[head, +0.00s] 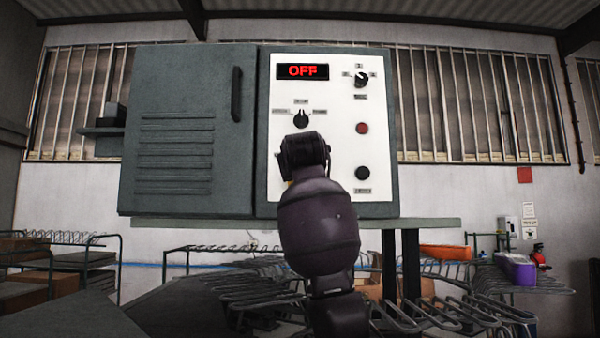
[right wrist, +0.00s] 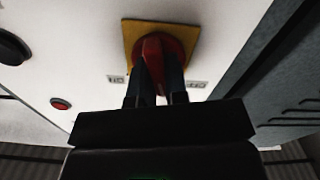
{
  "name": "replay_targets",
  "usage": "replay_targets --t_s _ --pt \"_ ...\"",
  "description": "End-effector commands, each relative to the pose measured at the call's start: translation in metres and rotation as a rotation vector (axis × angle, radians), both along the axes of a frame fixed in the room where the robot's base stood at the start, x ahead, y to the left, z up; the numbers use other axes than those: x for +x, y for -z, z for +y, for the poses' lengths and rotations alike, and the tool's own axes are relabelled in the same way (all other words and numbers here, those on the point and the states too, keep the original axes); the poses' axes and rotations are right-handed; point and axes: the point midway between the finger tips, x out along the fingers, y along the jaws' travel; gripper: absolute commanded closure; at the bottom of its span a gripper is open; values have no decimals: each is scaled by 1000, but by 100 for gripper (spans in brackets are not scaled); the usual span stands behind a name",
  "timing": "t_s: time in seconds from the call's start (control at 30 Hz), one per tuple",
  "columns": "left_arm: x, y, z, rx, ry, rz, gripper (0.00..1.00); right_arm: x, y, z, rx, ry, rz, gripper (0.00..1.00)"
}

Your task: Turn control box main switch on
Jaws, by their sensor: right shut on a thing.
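The control box (head: 190,135) is a grey cabinet with a white front panel (head: 338,100). Its display (head: 302,71) reads OFF in red. The main switch (right wrist: 152,50) is a red handle on a square yellow plate (right wrist: 132,36), seen in the right wrist view. My right gripper (right wrist: 158,85) is shut on the red handle, one dark finger on each side. In the head view my right gripper (head: 287,165) is at the lower left of the panel and hides most of the switch. My left gripper is in neither view.
Other controls on the panel are a selector knob (head: 301,118), an upper right knob (head: 361,79), a red button (head: 362,128) and a black button (head: 362,173). The box stands on a grey shelf (head: 430,223). Metal racks (head: 450,305) stand behind and below.

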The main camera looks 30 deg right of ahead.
Motion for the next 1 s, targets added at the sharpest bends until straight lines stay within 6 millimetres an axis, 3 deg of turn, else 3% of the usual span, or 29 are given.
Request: replay_targets --t_s 1.0 --pt "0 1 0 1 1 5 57 -3 1 -6 824 -1 -397 100"
